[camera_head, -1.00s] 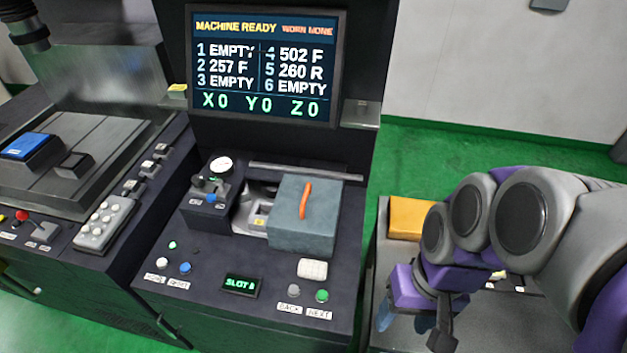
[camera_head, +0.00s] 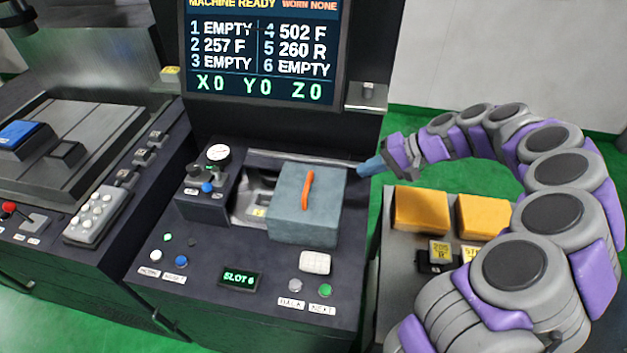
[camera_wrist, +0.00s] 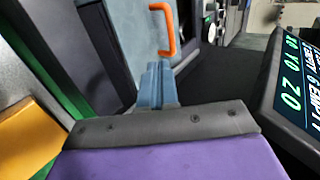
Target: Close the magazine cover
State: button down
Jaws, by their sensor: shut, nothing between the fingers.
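The magazine cover (camera_head: 306,205) is a blue-grey block with an orange handle (camera_head: 308,190). It sits on the console to the right of an open recess (camera_head: 252,203), where a grey mechanism and a small yellow label show. My gripper (camera_head: 366,169), with blue fingers, is shut and empty just right of the cover's back right corner. In the wrist view the shut fingers (camera_wrist: 156,82) point toward the cover (camera_wrist: 135,25), and its orange handle (camera_wrist: 168,28) shows beyond them. Whether the fingertips touch the cover cannot be told.
A rail (camera_head: 310,163) runs behind the cover, below the display screen (camera_head: 265,50). A control block with a gauge (camera_head: 217,153) stands left of the recess. Buttons and a white knob (camera_head: 315,262) lie in front. Yellow boxes (camera_head: 421,210) stand on a side table at right.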

jog(key=b, duration=0.2)
send_near(320, 195)
jog(key=a, duration=0.3)
jog(key=shift+w+a+r, duration=0.2)
jog(key=shift+w+r, duration=0.05)
jog(key=shift+r, duration=0.05)
jog(key=a, duration=0.2)
jog(key=a+b, duration=0.1)
jog(key=shift+w+a+f, duration=0.1)
jog(key=shift+w+f, duration=0.25)
jog(key=shift+f, duration=0.05)
jog(key=shift+w+a, duration=0.1)
jog(key=shift+a, duration=0.4)
jog(key=shift+a, duration=0.1)
